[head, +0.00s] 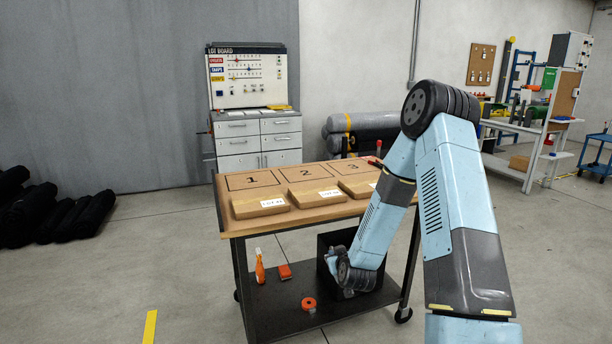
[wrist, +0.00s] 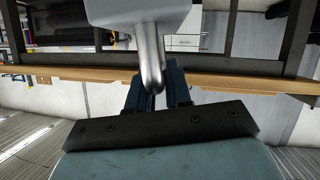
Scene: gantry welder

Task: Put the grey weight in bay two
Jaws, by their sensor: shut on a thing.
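In the wrist view my gripper (wrist: 160,92) is shut on the metal handle of the grey weight (wrist: 145,12). The weight's light grey body shows at the top of that view, cut off by the edge. In the head view my arm bends down in front of the table to the black bin (head: 327,243) on the lower shelf; my fingers and the weight cannot be made out there. Bay two (head: 302,173) is a marked rectangle on the tabletop, between bay one (head: 252,180) and bay three (head: 352,167). All three bays look empty.
Flat labelled brown packages (head: 260,203) lie along the tabletop's near side, in front of the bays. The lower shelf (head: 275,310) holds an orange bottle (head: 259,268), a red-orange block (head: 285,271) and an orange ring (head: 308,303). The tabletop (head: 230,226) overhangs the shelf.

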